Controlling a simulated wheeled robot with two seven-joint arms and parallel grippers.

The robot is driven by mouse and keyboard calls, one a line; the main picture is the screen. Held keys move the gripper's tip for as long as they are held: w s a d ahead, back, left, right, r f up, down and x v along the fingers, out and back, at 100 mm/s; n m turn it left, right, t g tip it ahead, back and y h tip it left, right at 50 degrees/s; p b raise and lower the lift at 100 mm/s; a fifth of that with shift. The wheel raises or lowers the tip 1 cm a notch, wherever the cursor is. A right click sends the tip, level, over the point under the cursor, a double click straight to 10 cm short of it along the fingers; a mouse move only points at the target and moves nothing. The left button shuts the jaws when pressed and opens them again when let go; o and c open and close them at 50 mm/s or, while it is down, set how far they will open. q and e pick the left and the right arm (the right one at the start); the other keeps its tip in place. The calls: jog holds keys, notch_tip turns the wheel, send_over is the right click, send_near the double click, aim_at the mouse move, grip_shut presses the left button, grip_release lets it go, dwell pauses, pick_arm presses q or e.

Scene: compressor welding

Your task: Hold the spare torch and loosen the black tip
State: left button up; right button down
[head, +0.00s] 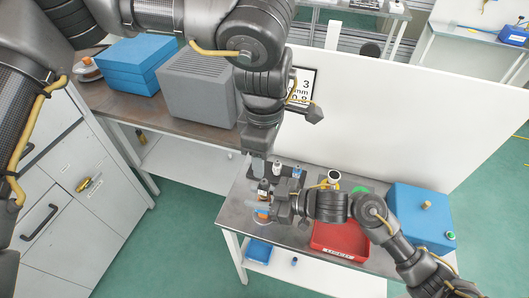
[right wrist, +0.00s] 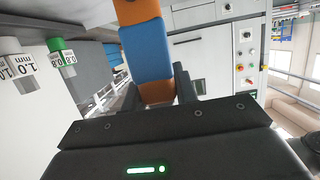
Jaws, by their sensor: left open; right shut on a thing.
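The spare torch, orange and blue, shows upright in the right wrist view (right wrist: 147,52) and as a small blue and orange piece in the head view (head: 259,207). My right gripper (head: 274,208) is shut on it above the near-left part of the small bench. A small dark piece (head: 263,187), likely the black tip, shows just above the torch. My left gripper (head: 260,168) is open and points down right above this piece. The head view does not show whether its fingers are around the tip or only over it.
On the bench (head: 232,213) are small bottles (head: 277,168), a white cup (head: 334,178), a red tray (head: 338,238) and a blue box (head: 418,216). A white partition (head: 370,130) stands behind. A grey box (head: 197,88) and blue case (head: 133,65) sit on the left counter.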

aim_at(264, 181)
pick_arm(q)
notch_tip(264, 181, down, 12)
dwell(0.6)
